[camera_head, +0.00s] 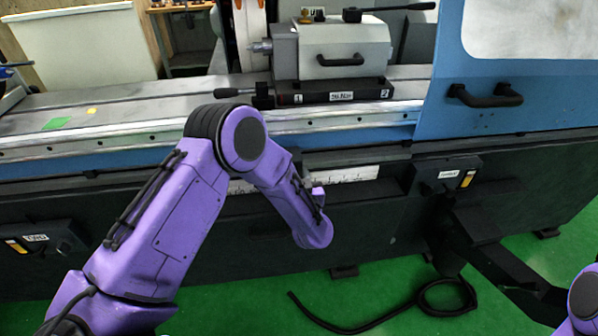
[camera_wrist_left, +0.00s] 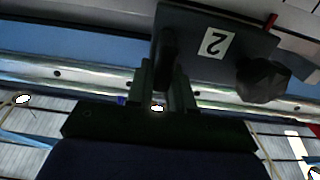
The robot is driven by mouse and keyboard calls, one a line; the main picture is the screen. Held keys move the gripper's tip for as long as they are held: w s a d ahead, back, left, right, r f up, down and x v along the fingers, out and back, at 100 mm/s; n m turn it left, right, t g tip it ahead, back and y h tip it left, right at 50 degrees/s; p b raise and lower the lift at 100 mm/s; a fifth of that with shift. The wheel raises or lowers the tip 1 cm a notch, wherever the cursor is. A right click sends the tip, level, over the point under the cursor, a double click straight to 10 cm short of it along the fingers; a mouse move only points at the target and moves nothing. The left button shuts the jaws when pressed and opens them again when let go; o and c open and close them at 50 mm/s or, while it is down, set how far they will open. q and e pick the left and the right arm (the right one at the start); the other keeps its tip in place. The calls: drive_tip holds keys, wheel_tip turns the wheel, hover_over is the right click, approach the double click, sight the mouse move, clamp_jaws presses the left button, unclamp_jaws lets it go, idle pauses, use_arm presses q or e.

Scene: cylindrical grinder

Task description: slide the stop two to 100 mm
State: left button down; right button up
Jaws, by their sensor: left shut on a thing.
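Stop two (camera_wrist_left: 195,25) is a dark block with a white label "2", which appears upside down at the top of the left wrist view. It has a dark knob (camera_wrist_left: 264,80) at its right. My left gripper (camera_wrist_left: 166,78) is shut on a dark upright part of stop two. In the head view my purple left arm hides this gripper and most or all of the stop. A pale ruler scale (camera_head: 350,174) shows to the right of my forearm. The stop's exact reading cannot be made out. My right gripper is out of view.
A silver rail with holes (camera_wrist_left: 60,73) runs across the wrist view. A dark control box (camera_head: 449,174) sits right of the scale, and another (camera_head: 38,240) is at far left. A blue door with a black handle (camera_head: 487,97) is upper right. A black cable (camera_head: 375,328) lies on the green floor.

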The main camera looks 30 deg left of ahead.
use_arm(q)
drive_tip(key=shift+a, duration=0.15)
drive_tip(key=c, duration=1.1)
unclamp_jaws()
drive_tip(key=shift+s, duration=0.1)
drive_tip(key=shift+s+d+f, duration=0.1)
drive_tip(key=shift+s+d, duration=0.2)
drive_tip(key=shift+d, duration=0.05)
drive_tip(key=b+v, duration=0.2)
drive_tip(key=v, duration=0.7)
drive_tip(key=shift+s, duration=0.3)
